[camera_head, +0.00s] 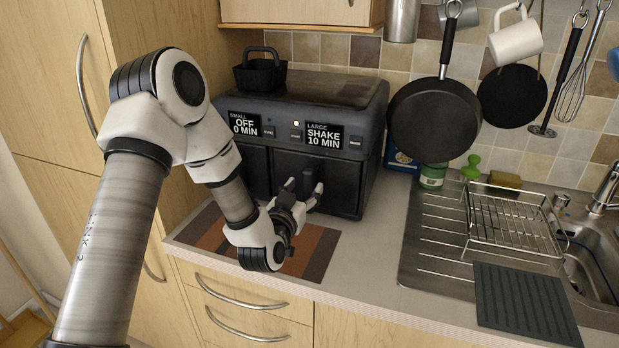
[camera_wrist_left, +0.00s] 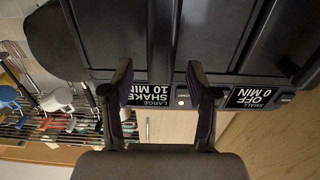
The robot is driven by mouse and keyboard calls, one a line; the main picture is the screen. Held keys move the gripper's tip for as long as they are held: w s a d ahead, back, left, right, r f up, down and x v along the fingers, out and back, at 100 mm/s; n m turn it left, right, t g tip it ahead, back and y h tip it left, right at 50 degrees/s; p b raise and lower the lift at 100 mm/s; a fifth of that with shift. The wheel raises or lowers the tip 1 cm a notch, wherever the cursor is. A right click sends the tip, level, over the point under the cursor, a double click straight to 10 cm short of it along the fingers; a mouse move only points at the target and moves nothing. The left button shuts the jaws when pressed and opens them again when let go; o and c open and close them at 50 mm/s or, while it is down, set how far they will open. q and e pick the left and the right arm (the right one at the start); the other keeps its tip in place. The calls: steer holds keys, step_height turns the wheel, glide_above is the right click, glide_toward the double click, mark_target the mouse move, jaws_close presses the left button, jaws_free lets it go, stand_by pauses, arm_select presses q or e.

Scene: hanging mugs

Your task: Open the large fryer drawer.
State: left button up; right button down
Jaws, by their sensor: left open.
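The dark air fryer (camera_head: 330,93) stands on the counter against the tiled wall. Its large drawer (camera_head: 345,187) is on the right, below the display reading LARGE SHAKE 10 MIN, and looks shut. My left gripper (camera_head: 304,188) is in front of this drawer, its fingers pointing at the drawer front. In the left wrist view the picture is upside down. My left gripper (camera_wrist_left: 160,68) is open there, with the large display (camera_wrist_left: 150,93) showing between its fingers. I cannot tell whether the fingers touch the handle. My right gripper is not in view.
The small drawer (camera_head: 257,172) is to the left, partly behind my arm. A black basket (camera_head: 260,75) sits on the fryer. A striped mat (camera_head: 318,252) lies in front. To the right are a hanging pan (camera_head: 434,120), a dish rack (camera_head: 510,225) and the sink (camera_head: 595,265).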

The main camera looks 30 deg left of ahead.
mark_target(306, 186)
arm_select(q)
steer(key=x, duration=0.2)
steer(key=f+x, duration=0.1)
steer(key=x, duration=0.1)
steer(key=shift+w+a, duration=0.15)
steer(key=shift+w, duration=0.05)
steer(key=shift+s+r, duration=0.25)
steer(key=shift+s, duration=0.1)
steer(key=c, duration=0.3)
jaws_close()
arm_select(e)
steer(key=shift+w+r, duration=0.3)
arm_select(q)
steer(key=shift+f, duration=0.1)
